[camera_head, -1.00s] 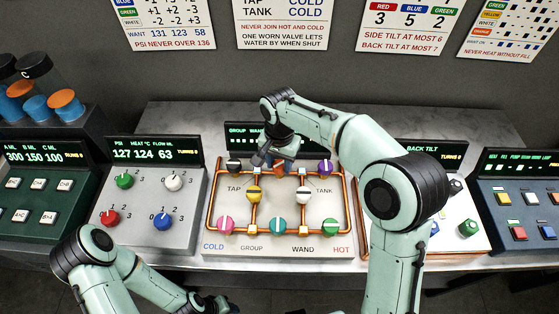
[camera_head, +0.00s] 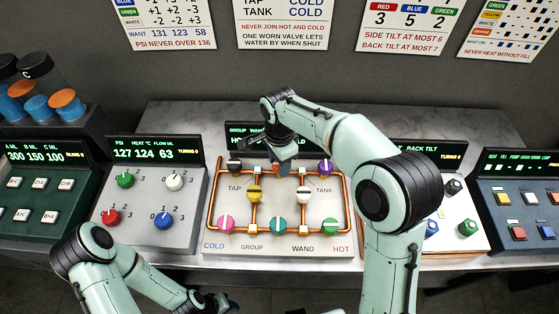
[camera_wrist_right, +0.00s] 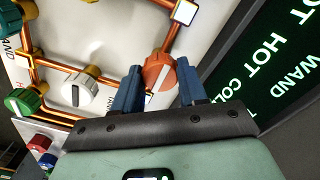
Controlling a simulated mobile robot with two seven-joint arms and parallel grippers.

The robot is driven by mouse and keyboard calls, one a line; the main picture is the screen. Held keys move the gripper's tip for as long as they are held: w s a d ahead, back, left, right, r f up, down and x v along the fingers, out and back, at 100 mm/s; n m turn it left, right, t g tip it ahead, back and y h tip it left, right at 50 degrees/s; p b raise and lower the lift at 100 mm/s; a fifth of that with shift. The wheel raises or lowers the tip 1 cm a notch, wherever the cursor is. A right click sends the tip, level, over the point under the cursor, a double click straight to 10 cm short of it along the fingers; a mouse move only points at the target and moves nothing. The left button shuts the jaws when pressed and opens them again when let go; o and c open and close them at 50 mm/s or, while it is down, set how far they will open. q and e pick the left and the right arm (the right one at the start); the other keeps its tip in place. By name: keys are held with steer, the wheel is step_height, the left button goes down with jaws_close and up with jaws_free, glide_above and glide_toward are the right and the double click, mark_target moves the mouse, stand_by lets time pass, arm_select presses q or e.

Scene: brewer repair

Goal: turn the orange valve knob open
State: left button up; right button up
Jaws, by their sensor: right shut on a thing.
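The orange valve knob (camera_wrist_right: 158,72) sits on the copper pipework of the valve panel (camera_head: 230,208), on its upper pipe run. In the right wrist view it lies between the two blue fingertips of my right gripper (camera_wrist_right: 156,84), its pale pointer line running between them. In the head view my right gripper (camera_head: 282,162) reaches down to the panel's upper middle and hides most of the knob. The gripper is shut on the knob. My left gripper (camera_head: 216,303) is low at the bottom edge, away from the panel; its jaws are unclear.
Yellow (camera_head: 254,194), white (camera_head: 304,196), purple (camera_head: 325,167), black (camera_head: 234,166), pink (camera_head: 226,225), teal (camera_head: 279,226) and green (camera_head: 331,225) knobs surround it on the pipes. A display stands close behind the panel. Other control panels flank it.

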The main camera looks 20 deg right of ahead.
stand_by(0.4)
steer(key=o, duration=1.1)
steer(key=shift+c, duration=0.2)
arm_select(q)
steer(key=w+r+p, duration=0.2)
steer(key=r, duration=0.1)
steer(key=shift+w, duration=0.35)
arm_select(e)
step_height(320, 180, up, 13)
steer(key=shift+r, duration=0.2)
arm_select(q)
steer(key=shift+s, duration=0.15)
arm_select(e)
steer(key=shift+f, duration=0.1)
